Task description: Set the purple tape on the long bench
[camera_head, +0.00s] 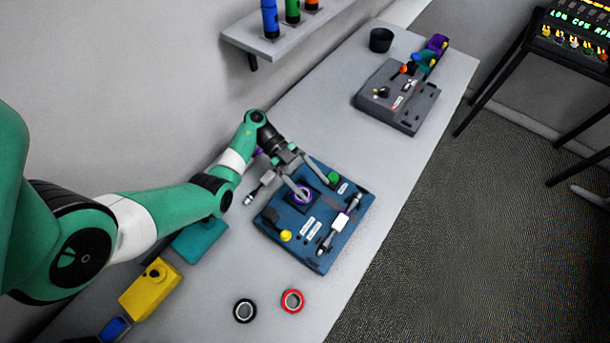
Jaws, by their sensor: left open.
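The board lies on the long light-grey bench (330,125). My left gripper (312,188) reaches in from the left above the board. Its two fingers are spread, with one tip over or beside the tape. I cannot tell whether that tip touches the tape. The gripper holds nothing that I can see. My right gripper is not in view.
A black tape roll (244,311) and a red one (292,301) lie on the bench in front of the board. A yellow box (150,289) stands at left. A grey board (397,97) and a black cup (381,40) are farther back. Bare bench lies between the boards.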

